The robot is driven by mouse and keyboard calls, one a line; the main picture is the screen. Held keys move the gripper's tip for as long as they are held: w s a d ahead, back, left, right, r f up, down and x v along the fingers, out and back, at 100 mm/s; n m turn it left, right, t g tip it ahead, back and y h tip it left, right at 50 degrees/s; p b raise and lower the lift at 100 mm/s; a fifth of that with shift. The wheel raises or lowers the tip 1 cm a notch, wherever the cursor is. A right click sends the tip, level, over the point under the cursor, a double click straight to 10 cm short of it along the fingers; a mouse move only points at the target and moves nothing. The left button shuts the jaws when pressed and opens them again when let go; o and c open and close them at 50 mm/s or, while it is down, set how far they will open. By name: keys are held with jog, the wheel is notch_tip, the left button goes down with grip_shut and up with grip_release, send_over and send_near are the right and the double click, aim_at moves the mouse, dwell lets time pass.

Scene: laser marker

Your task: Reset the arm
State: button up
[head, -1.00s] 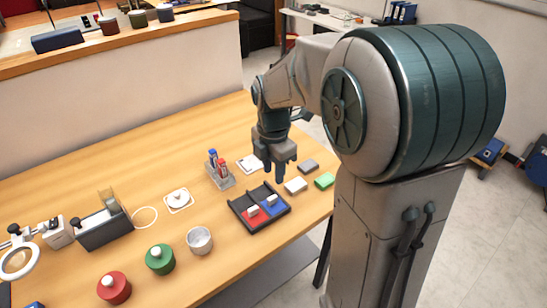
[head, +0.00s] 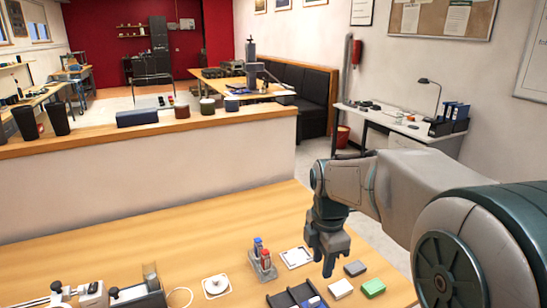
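My arm reaches in from the right, bent at the elbow, with the wrist pointing down. My gripper (head: 320,264) hangs above the right part of the wooden workbench (head: 130,240). Its fingers point down and look apart, with nothing seen between them. In the picture the fingertips are just up and left of a white block (head: 340,288) and right of a white square pad (head: 296,257). The exact height above the bench is hard to judge.
A grey block (head: 355,268) and a green block (head: 373,288) lie beside the white block. A black tray (head: 280,299) is cut off below. A holder with red and blue bottles (head: 262,266) stands left of my gripper. A low partition (head: 150,175) rises behind.

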jog(key=s+d+m+t, duration=0.1)
jog(key=s+m+t, duration=0.1)
jog(key=s+m, duration=1.2)
jog(key=m, duration=0.7)
jog(key=shift+s+d+f+t, duration=0.35)
jog(key=shift+s+t, duration=0.05)
